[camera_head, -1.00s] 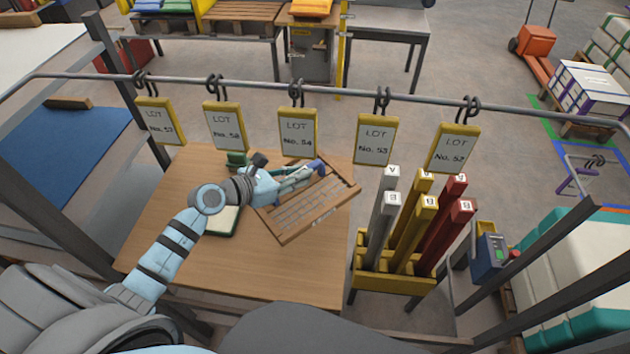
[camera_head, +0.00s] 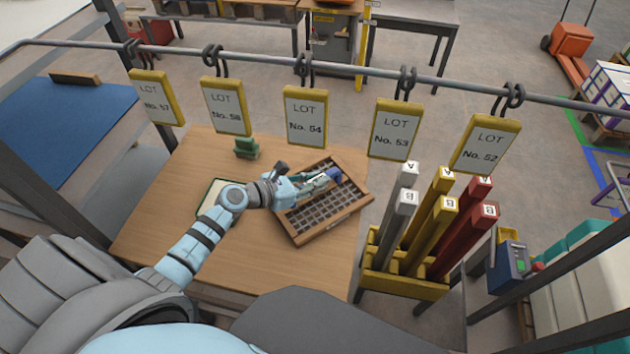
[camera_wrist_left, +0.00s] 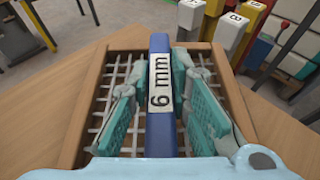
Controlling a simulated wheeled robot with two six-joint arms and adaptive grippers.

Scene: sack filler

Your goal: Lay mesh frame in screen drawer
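The mesh frame (camera_head: 335,217) is a wooden-rimmed rectangle with a wire grid and a blue bar across its middle. It is over the right part of the wooden table, at a slant; the gap under it is hard to judge. In the left wrist view the blue bar (camera_wrist_left: 163,120) carries a "6 mm" label. My left gripper (camera_head: 318,183) has its fingers on both sides of this bar and looks shut on it, with the grid below the fingers. My right gripper is not in view. I cannot make out the screen drawer.
On the table (camera_head: 170,215) are a small green object (camera_head: 246,147) and a flat dark-edged board partly behind my arm. Yellow LOT tags (camera_head: 306,117) hang from a rail across the view. A yellow rack (camera_head: 400,284) with tall grey, yellow and red bars stands right of the table.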

